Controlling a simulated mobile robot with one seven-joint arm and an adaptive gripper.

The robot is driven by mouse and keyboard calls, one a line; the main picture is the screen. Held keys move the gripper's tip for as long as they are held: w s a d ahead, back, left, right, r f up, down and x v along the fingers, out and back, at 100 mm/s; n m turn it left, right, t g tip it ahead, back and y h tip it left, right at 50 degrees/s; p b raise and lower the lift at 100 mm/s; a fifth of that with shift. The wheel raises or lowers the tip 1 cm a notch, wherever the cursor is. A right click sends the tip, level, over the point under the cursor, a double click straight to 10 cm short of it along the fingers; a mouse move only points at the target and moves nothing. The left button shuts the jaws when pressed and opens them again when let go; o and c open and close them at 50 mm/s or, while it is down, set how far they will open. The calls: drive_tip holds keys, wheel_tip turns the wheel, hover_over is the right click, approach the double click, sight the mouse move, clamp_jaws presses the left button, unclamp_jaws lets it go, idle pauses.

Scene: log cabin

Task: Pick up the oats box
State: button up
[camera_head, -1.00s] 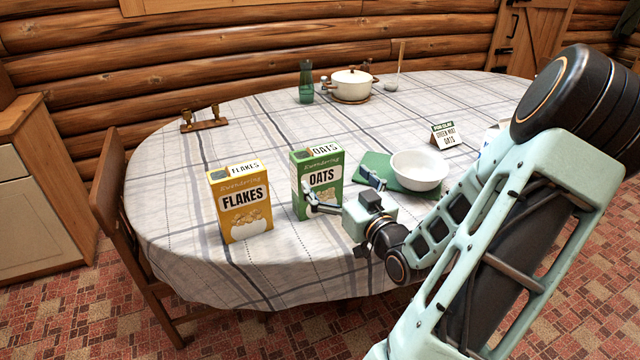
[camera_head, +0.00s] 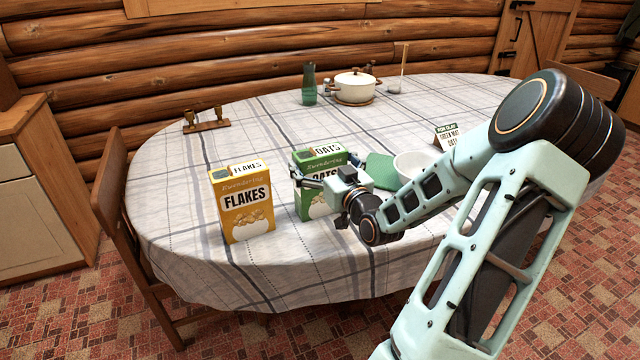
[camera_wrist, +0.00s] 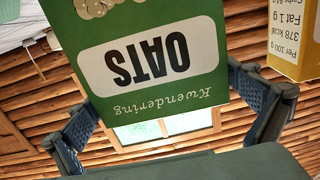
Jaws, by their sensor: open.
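The green oats box (camera_head: 318,158) stands upright on the table, right of the yellow flakes box (camera_head: 242,200). My gripper (camera_head: 325,172) is at the front of the oats box and covers part of its face. In the wrist view the oats box (camera_wrist: 150,60) appears upside down, its printed face filling the upper middle. My gripper's open fingers (camera_wrist: 165,115) show at the left and right of the box, with nothing clamped between them. The flakes box (camera_wrist: 294,40) shows at the upper right there, beyond the right finger.
A small sign (camera_head: 446,136) stands beyond. The table's front left (camera_head: 185,245) is clear.

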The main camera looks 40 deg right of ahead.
drive_tip(key=c, duration=1.4)
drive_tip(key=shift+c, duration=0.9)
drive_tip(key=shift+r, duration=0.1)
